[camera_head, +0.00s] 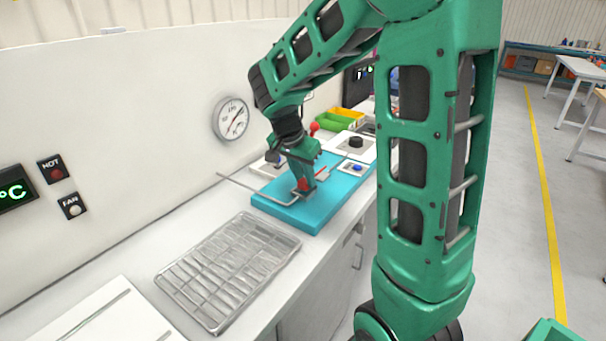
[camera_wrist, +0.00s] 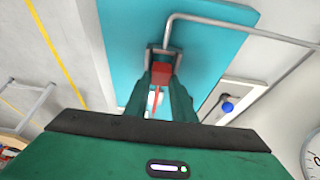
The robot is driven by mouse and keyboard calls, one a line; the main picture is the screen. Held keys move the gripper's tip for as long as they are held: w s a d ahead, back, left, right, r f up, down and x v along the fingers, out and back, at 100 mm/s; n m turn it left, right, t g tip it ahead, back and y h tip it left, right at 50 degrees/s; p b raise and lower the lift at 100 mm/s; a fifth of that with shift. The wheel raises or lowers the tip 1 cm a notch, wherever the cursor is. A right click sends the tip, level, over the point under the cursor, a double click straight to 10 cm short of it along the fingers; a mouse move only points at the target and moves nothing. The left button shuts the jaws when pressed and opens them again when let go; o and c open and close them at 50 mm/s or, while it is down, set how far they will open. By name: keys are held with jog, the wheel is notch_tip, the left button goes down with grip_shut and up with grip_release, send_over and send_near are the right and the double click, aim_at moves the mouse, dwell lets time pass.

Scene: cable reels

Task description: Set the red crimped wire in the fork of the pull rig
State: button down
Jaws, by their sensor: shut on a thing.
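My gripper (camera_head: 303,190) is low over the blue board (camera_head: 275,208) on the bench. In the wrist view my gripper (camera_wrist: 161,76) is shut on a red block-like part of the red crimped wire (camera_wrist: 160,72). A thin red strip runs from it back between my fingers. A bent grey rod (camera_wrist: 240,27) comes from the right and ends at grey prongs just beyond the red part; it also shows in the head view (camera_head: 245,186). The prongs look to stand either side of the red part, but I cannot tell whether it is seated. My fingers hide much of the contact.
A wire rack (camera_head: 228,270) lies nearer on the bench. A round dial (camera_head: 231,118) is on the wall. A red knob (camera_head: 314,127), a white plate with a black knob (camera_head: 356,142) and yellow and green bins (camera_head: 337,119) stand behind. A blue button (camera_wrist: 227,107) is beside the board.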

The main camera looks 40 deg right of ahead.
jog(key=shift+f, duration=0.35)
jog(key=c, duration=1.4)
grip_release()
jog(key=shift+s, duration=0.1)
jog(key=shift+r, duration=0.1)
jog(key=w+d+r+v, duration=0.1)
jog(key=v, duration=0.9)
jog(key=d+v, duration=0.2)
jog(key=v, duration=0.8)
jog(key=shift+w+d+r, duration=0.2)
jog(key=shift+w+r, duration=0.1)
jog(key=shift+r, duration=0.4)
